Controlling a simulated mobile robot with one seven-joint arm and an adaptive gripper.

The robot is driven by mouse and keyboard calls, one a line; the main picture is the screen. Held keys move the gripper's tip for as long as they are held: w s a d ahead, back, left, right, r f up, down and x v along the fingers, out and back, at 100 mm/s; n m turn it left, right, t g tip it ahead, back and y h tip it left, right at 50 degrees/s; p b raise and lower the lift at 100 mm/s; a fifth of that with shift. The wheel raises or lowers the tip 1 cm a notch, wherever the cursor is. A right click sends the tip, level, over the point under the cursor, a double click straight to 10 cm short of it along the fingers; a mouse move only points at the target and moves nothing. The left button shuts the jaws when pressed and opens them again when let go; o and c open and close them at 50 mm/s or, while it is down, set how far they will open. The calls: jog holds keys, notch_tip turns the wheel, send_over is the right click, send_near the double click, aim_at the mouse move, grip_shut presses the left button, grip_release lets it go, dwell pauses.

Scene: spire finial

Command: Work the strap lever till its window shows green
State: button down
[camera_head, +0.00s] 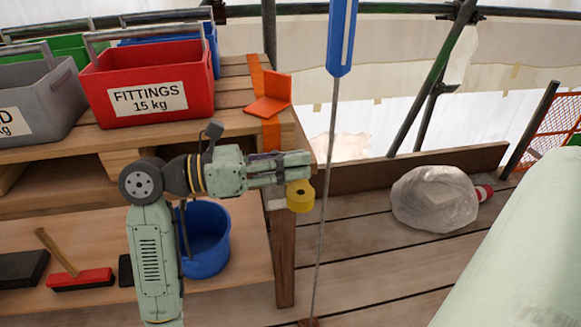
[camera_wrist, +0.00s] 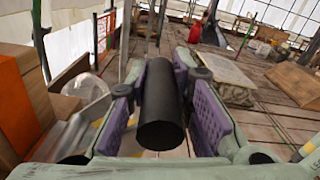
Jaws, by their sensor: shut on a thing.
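My gripper (camera_head: 303,166) reaches right past the bench's right end, its fingers level. In the wrist view its purple pads (camera_wrist: 208,112) are closed on a black cylindrical grip (camera_wrist: 160,115), apparently the strap lever's handle. What the grip joins to is hidden. An orange strap (camera_head: 271,134) runs over the bench's right end, with an orange angled piece (camera_head: 268,101) on it. A yellow round part (camera_head: 300,195) with a dark centre shows just below my fingers. I cannot see the lever's window or its colour in either view.
On the bench stand a red FITTINGS crate (camera_head: 147,80) and a grey crate (camera_head: 38,98). A blue bucket (camera_head: 205,240) sits on the lower shelf. A thin rod with a blue top (camera_head: 342,35) stands right of my gripper. A wrapped bundle (camera_head: 434,199) lies on the deck.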

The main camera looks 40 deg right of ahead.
jog(key=m+b, duration=0.1)
jog(key=b, duration=0.1)
jog(key=s+f+m+b, duration=0.1)
jog(key=b, duration=0.1)
jog(key=a+f+b, duration=0.1)
jog(key=b, duration=0.1)
jog(key=shift+s+f+m+b, duration=0.25)
jog(key=shift+m+b, duration=0.15)
jog(key=c, duration=1.4)
grip_release()
jog(key=shift+r, duration=0.1)
jog(key=v, duration=1.2)
